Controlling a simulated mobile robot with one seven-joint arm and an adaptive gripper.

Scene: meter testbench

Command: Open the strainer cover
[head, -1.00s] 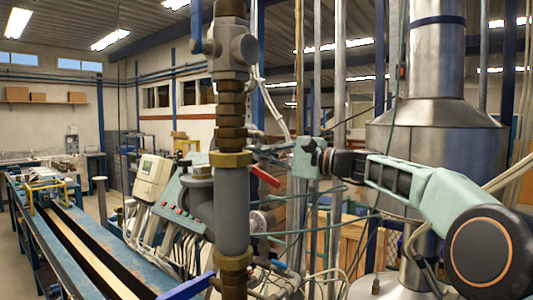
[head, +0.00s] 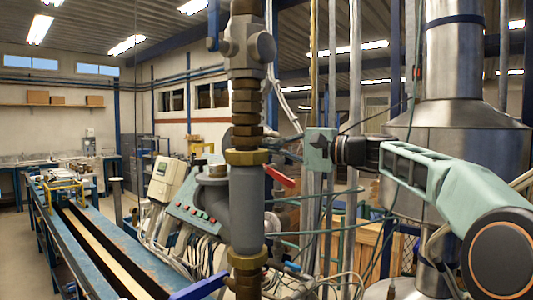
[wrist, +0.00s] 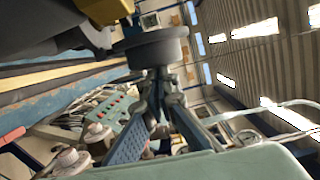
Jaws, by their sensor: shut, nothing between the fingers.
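In the wrist view, a round grey disc (wrist: 150,48) lies right at the tips of my gripper (wrist: 160,82). It looks like the strainer cover, but I cannot be sure. My fingers are shut with nothing between them; the tips overlap the disc's edge in the picture, and I cannot tell whether they touch it. In the head view, my gripper (head: 288,147) reaches from the right to the upright grey pipe (head: 247,210), near its upper brass nut (head: 247,157). A grey fitting (head: 212,170) shows left of the pipe, partly hidden by it.
A red lever (head: 281,175) sticks out right of the pipe, below my gripper. A control box with buttons (head: 192,208) and a meter (head: 166,178) stand left of the pipe. Thin green pipes (head: 325,200) run below my arm. A large metal tank (head: 455,130) stands behind it.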

